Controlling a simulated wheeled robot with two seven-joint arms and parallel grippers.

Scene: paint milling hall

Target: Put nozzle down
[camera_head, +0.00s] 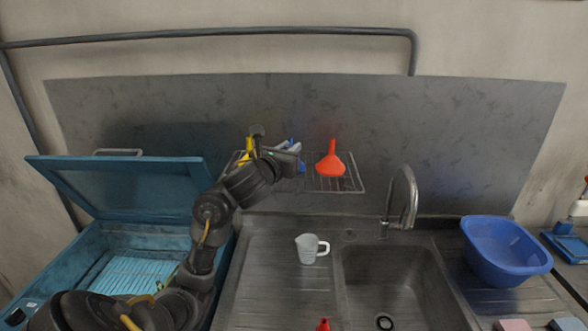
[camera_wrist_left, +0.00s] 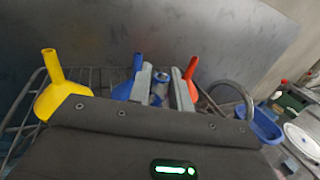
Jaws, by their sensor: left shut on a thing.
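My left gripper (camera_head: 287,150) is over the wire rack (camera_head: 347,184) on the back panel. In the left wrist view its two grey fingers (camera_wrist_left: 162,90) are closed around a small grey piece, which looks like the nozzle (camera_wrist_left: 159,89). The nozzle's lower part is hidden behind the gripper body, and I cannot tell whether it touches the rack. A yellow funnel (camera_wrist_left: 62,92) is left of the fingers, a blue funnel (camera_wrist_left: 124,90) is close beside them, and a red funnel (camera_head: 330,164) stands to the right on the rack. My right gripper is not in view.
Below are a steel sink (camera_head: 385,285) with a tap (camera_head: 403,198) and a clear jug (camera_head: 308,248) on the drainer. A blue basin (camera_head: 503,250) stands at the right. An open blue parts washer (camera_head: 110,240) is at the left.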

